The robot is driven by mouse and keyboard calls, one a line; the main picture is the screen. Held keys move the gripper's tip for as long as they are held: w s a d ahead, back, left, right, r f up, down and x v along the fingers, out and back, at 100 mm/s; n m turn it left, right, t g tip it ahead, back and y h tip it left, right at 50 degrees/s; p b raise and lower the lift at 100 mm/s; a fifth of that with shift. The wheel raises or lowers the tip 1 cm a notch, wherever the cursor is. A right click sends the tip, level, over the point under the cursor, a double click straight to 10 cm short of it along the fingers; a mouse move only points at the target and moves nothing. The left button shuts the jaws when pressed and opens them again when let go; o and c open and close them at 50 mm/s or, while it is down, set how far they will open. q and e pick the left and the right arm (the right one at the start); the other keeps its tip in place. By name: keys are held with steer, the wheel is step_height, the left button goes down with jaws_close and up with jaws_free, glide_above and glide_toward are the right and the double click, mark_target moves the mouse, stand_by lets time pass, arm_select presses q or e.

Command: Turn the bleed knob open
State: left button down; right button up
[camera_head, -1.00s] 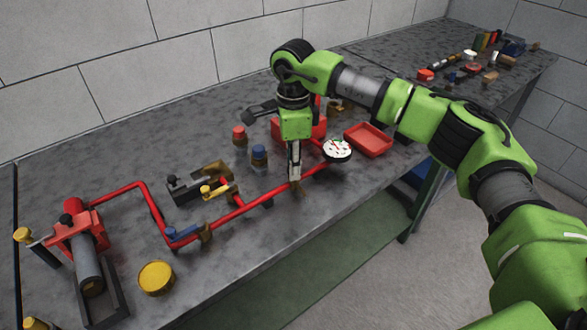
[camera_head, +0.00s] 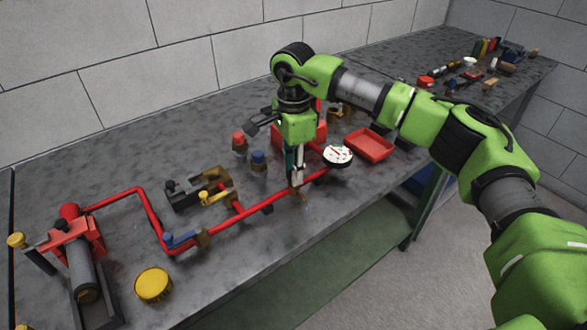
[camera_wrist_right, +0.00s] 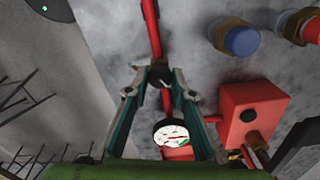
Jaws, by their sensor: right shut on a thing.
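My right gripper (camera_head: 297,186) points down at the red pipe (camera_head: 255,210), near the bench's front edge. Its fingers are shut on the small bleed knob (camera_head: 297,192), which they mostly hide. The white-faced gauge (camera_head: 338,155) sits just right of the gripper. It also shows in the wrist view (camera_wrist_right: 171,134), between the fingers. My left gripper is not in view.
A red tray (camera_head: 369,144) lies right of the gauge. A yellow-handled valve (camera_head: 214,197), a blue-handled valve (camera_head: 182,240) and a yellow tin (camera_head: 153,285) are to the left.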

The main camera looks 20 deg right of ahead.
steer(key=o, duration=1.1)
steer(key=shift+o, duration=0.2)
step_height(320, 180, up, 12)
